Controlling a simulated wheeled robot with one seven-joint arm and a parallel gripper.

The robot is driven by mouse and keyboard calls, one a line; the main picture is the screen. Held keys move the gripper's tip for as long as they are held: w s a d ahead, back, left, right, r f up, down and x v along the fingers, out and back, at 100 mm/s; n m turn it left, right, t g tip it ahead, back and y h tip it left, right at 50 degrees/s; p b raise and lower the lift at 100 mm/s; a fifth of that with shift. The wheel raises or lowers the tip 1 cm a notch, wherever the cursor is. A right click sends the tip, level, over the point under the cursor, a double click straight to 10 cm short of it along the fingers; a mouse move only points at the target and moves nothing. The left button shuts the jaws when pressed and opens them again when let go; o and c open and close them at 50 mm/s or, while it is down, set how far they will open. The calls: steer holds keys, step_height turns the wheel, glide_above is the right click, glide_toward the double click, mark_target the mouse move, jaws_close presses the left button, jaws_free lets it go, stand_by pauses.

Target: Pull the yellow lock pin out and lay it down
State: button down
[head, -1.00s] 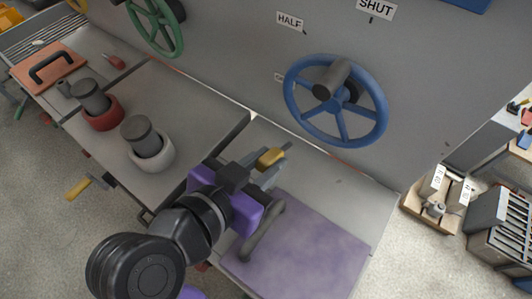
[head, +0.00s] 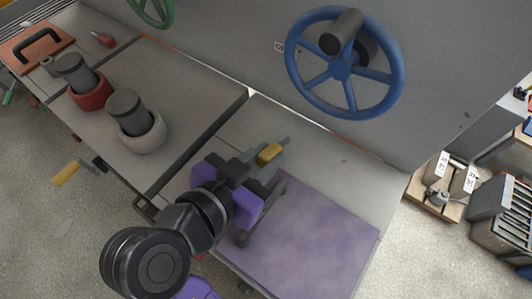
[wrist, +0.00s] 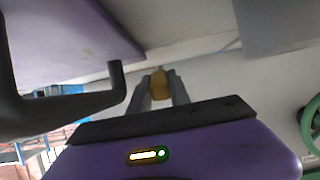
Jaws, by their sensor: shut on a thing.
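My gripper (head: 266,162) is shut on the yellow lock pin (head: 270,152). It holds the pin over the pale bench top, just beyond the far left corner of the purple panel. In the wrist view the yellow pin (wrist: 159,84) shows between the two grey fingers. A short grey end sticks out past the yellow part in the head view. I cannot tell how high the pin is above the bench, or whether it touches it.
The purple panel (head: 315,235) with a grey bar handle (head: 262,212) lies beside my gripper. A blue handwheel (head: 343,72) is on the grey wall behind. Red (head: 88,97) and white (head: 145,138) pots stand to the left. Bare bench (head: 330,150) lies right of the pin.

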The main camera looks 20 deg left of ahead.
steer(key=c, duration=1.1)
jaws_free()
steer(key=shift+b+v, duration=0.5)
steer(key=shift+v, duration=3.4)
